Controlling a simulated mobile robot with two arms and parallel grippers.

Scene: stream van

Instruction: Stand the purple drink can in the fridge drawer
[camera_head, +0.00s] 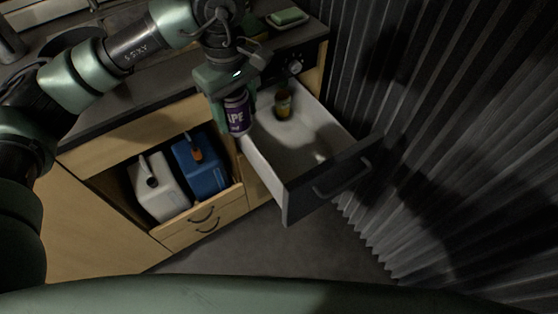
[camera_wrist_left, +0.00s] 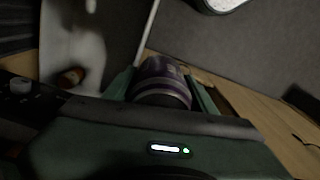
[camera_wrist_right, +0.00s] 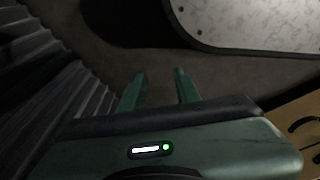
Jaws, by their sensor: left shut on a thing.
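The purple drink can (camera_head: 237,118) is held roughly upright in my left gripper (camera_head: 229,100), which is shut on it. The can also shows between the fingers in the left wrist view (camera_wrist_left: 162,80). In the head view the can overlaps the left side wall of the open fridge drawer (camera_head: 268,168), so I cannot tell how high it is. In the left wrist view the drawer's white interior (camera_wrist_left: 75,35) lies left of the can. My right gripper (camera_wrist_right: 160,92) shows in the right wrist view, with its fingers apart and nothing between them.
A white jug (camera_head: 160,190) and a blue jug (camera_head: 200,165) sit in the cabinet at left. A dark pleated curtain (camera_head: 440,120) hangs at right.

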